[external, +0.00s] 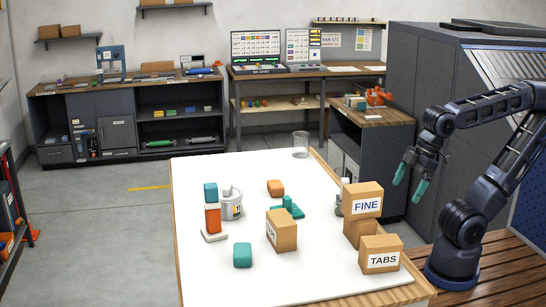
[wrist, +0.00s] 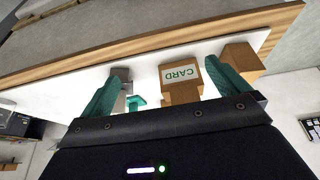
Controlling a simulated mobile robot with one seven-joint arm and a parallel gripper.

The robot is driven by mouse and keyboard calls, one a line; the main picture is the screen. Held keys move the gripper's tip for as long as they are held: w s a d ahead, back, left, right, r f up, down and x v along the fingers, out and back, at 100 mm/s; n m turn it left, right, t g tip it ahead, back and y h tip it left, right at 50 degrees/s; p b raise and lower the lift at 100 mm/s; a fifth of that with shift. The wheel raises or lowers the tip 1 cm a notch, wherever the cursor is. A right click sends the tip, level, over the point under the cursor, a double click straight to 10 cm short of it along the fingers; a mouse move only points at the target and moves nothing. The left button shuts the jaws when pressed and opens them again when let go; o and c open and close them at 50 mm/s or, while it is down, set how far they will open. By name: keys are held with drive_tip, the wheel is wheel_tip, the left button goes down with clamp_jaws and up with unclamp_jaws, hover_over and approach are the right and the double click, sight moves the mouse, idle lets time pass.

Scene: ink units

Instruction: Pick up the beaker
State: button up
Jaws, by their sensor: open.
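My gripper (external: 411,182) hangs in the air to the right of the table, well apart from the beaker and nearer the camera. Its two green fingers are spread with nothing between them. The wrist view also shows the open gripper (wrist: 163,72), with the table edge and some boxes beyond the fingers.
Boxes marked FINE (external: 367,205) and TABS (external: 382,261) stand at the table's right side.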

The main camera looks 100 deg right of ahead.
drive_tip(key=shift+c, duration=1.3)
